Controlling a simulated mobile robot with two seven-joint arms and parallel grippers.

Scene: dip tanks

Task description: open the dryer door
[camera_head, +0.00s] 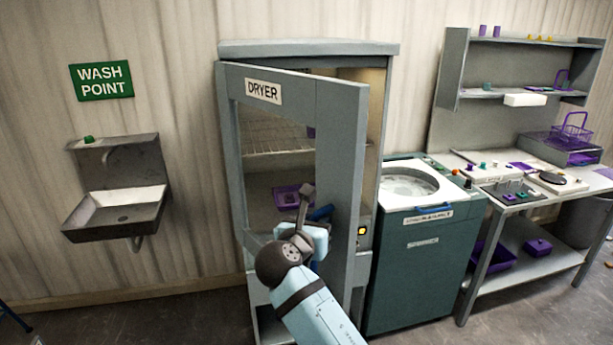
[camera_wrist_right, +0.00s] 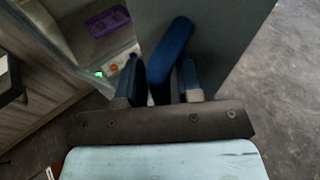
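The dryer (camera_head: 310,48) is a tall grey-green cabinet in the middle of the head view. Its framed dryer door (camera_head: 340,150), with a "DRYER" label, stands ajar, its right edge swung out from the cabinet. The blue door handle (camera_head: 320,213) is near that edge, partly behind my right arm. My right gripper (camera_head: 313,222) is at the handle. In the right wrist view the blue handle (camera_wrist_right: 168,58) runs between the two fingers of my right gripper (camera_wrist_right: 160,82), which appear closed on it. My left gripper is out of view.
A purple tray (camera_head: 291,197) lies inside the dryer. A green top-loading tank unit (camera_head: 420,270) stands close on the right, then a bench (camera_head: 535,268) with shelves. A wash basin (camera_head: 118,212) hangs on the left wall. The floor left of the dryer is mostly clear.

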